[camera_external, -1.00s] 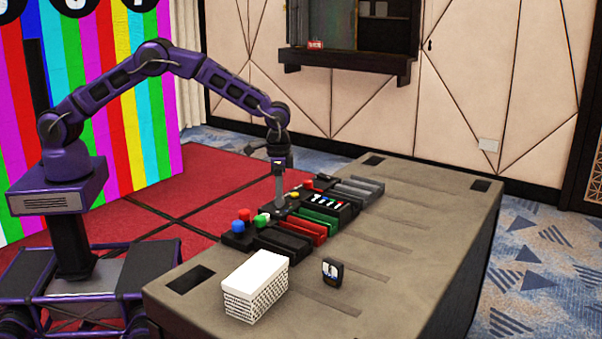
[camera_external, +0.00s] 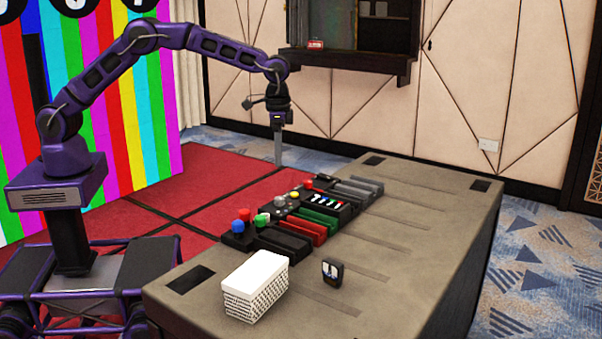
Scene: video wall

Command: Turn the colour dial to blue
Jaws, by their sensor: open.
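A row of control modules lies along the console's far edge. A blue ball-topped control (camera_external: 238,226) and a red one (camera_external: 245,214) are at the left end of the row. My gripper (camera_external: 278,161) points straight down, raised above the row and apart from it. It is open, with nothing visible in it.
A white textured box (camera_external: 255,287) and a small dark device (camera_external: 332,271) stand at the front of the grey console (camera_external: 400,240). The console's right side is clear. A wall of vertical colour bars (camera_external: 115,130) stands behind my arm.

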